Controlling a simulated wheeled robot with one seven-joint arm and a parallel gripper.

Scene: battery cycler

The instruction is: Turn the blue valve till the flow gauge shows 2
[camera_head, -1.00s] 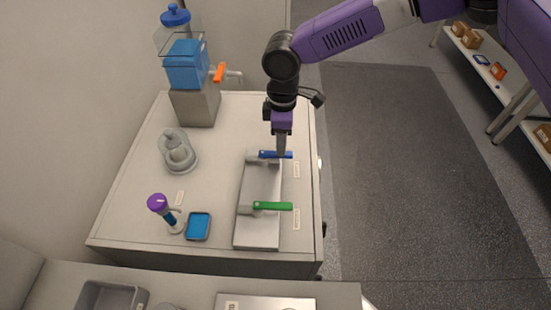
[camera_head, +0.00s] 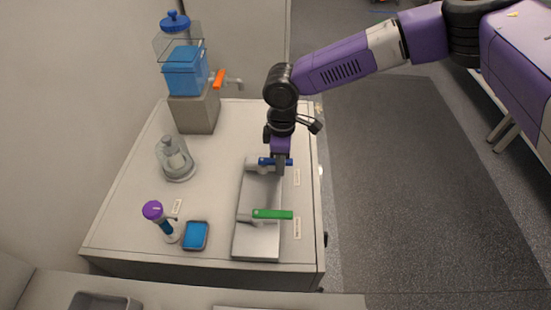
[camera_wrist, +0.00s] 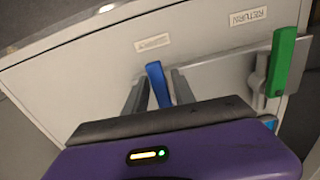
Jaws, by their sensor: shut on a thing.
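The blue valve (camera_head: 265,161) is a blue lever handle at the far end of a grey metal plate (camera_head: 256,240) on the bench. It points to the right in the head view. My gripper (camera_head: 280,168) comes down on it from above and is shut on the handle. In the wrist view the blue handle (camera_wrist: 157,82) stands between the two fingers (camera_wrist: 158,95). The fingers hide part of the handle. I cannot make out a flow gauge or its reading in either view.
A green lever (camera_head: 272,214) sits at the near end of the same plate. A blue tank with an orange-handled tap (camera_head: 219,78), a glass vessel (camera_head: 176,158), a purple-capped stand (camera_head: 153,210) and a blue tray (camera_head: 196,235) stand on the left. The floor to the right is clear.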

